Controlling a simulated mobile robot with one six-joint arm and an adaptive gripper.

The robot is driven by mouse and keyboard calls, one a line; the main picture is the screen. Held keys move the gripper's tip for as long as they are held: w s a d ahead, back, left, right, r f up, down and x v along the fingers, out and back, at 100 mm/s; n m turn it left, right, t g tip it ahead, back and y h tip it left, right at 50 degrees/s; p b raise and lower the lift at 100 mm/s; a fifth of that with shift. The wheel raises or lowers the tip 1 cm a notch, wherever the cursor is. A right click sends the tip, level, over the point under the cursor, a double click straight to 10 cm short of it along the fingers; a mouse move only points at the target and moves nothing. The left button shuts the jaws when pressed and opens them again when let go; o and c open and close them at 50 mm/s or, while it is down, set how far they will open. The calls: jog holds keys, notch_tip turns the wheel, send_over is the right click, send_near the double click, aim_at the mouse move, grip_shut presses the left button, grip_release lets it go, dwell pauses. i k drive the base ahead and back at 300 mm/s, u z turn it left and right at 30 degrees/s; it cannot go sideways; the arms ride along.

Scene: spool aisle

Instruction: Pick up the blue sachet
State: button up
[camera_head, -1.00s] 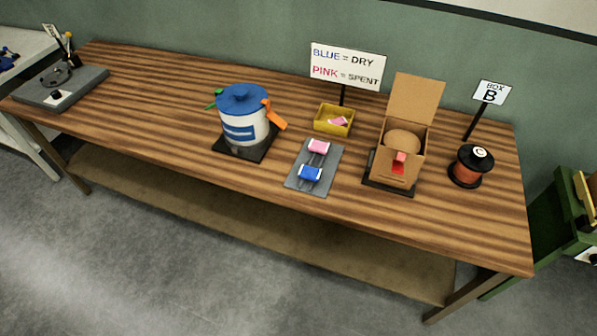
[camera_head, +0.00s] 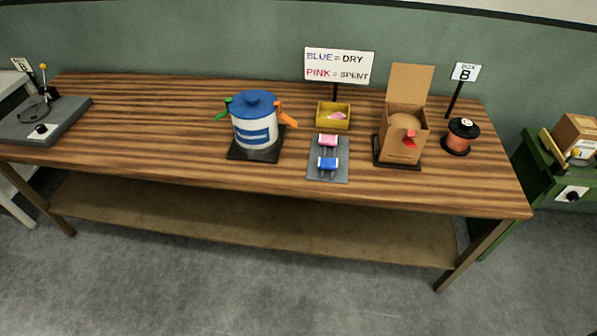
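The blue sachet (camera_head: 328,164) lies at the near end of a small grey tray (camera_head: 316,174) on the wooden table. A pink sachet (camera_head: 328,140) lies behind it on the same tray, a little apart. A sign (camera_head: 339,66) behind them reads "BLUE = DRY" and "PINK = SPENT". My gripper is not in view.
A white and blue pot (camera_head: 254,119) with green and orange clips stands left of the tray. A yellow bin (camera_head: 333,115) with a pink item sits behind it. An open cardboard box (camera_head: 403,135) and a copper-coloured spool (camera_head: 460,137) stand right. The table front (camera_head: 200,168) is clear.

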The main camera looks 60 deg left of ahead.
aim_at(323, 163)
jog(key=k, duration=1.75)
jog(key=u, duration=1.65)
jog(key=i, duration=1.05)
jog(key=u, duration=0.05)
